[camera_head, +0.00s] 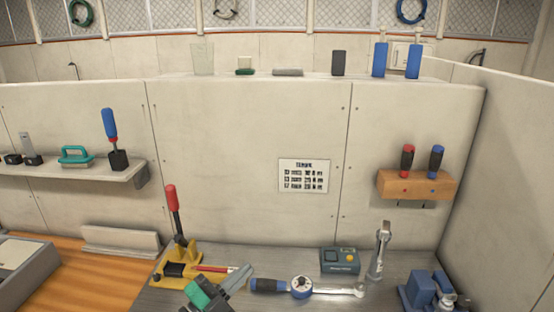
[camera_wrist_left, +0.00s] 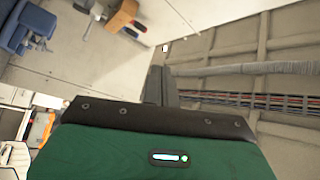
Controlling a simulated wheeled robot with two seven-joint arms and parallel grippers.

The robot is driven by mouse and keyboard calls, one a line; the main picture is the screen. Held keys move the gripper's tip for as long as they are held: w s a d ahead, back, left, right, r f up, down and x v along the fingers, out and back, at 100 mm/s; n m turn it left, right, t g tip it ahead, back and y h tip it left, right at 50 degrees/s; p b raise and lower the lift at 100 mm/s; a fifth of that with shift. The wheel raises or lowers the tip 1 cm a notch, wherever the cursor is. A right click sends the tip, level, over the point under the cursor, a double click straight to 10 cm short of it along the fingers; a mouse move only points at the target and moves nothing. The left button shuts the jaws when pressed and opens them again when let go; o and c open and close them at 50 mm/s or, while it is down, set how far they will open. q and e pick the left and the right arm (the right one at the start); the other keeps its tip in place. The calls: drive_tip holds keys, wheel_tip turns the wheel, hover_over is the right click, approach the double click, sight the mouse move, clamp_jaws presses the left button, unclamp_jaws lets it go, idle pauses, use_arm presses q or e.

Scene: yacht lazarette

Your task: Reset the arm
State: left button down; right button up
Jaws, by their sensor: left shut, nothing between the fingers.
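My left gripper (camera_head: 243,274) shows low in the middle of the head view, with a green body and grey fingers. Its fingers are shut with nothing between them. It appears in front of the workbench, between the yellow tool with the red handle (camera_head: 173,212) and the torque wrench (camera_head: 301,287). In the left wrist view the green gripper body fills the bottom, and the dark fingers (camera_wrist_left: 156,85) point up and away. My right gripper is in neither view.
A grey-green meter box (camera_head: 340,261), an upright metal tool (camera_head: 379,250) and a blue device (camera_head: 424,290) stand on the bench's right. A wooden rack (camera_head: 418,186) holds two screwdrivers. A wall shelf (camera_head: 90,175) is at left. The air above the bench centre looks clear.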

use_arm(q)
drive_tip(key=s+a+f+n+g+y, duration=0.1)
drive_tip(key=s+a+f+n+y, duration=0.2)
drive_tip(key=a+f+n+y, duration=0.5)
drive_tip(key=s+a+f+n+y, duration=0.4)
drive_tip(key=a+f+n+y, duration=0.2)
drive_tip(key=n+y, duration=0.25)
drive_tip(key=s+a+f+n+g+h, duration=0.1)
drive_tip(key=s+f+g, duration=0.4)
drive_tip(key=s, duration=0.5)
drive_tip(key=s+f+n+g, duration=0.1)
drive_tip(key=s+f+g, duration=0.4)
drive_tip(key=s, duration=0.5)
wheel_tip(320, 180, down, 31)
drive_tip(key=g, duration=0.2)
drive_tip(key=s+a+f, duration=0.2)
drive_tip(key=s+f, duration=0.7)
drive_tip(key=s+a+f, duration=0.1)
drive_tip(key=s+f, duration=0.9)
drive_tip(key=shift+s+a+f+g, duration=0.25)
drive_tip(key=shift+a+g, duration=0.1)
drive_tip(key=shift+g, duration=0.05)
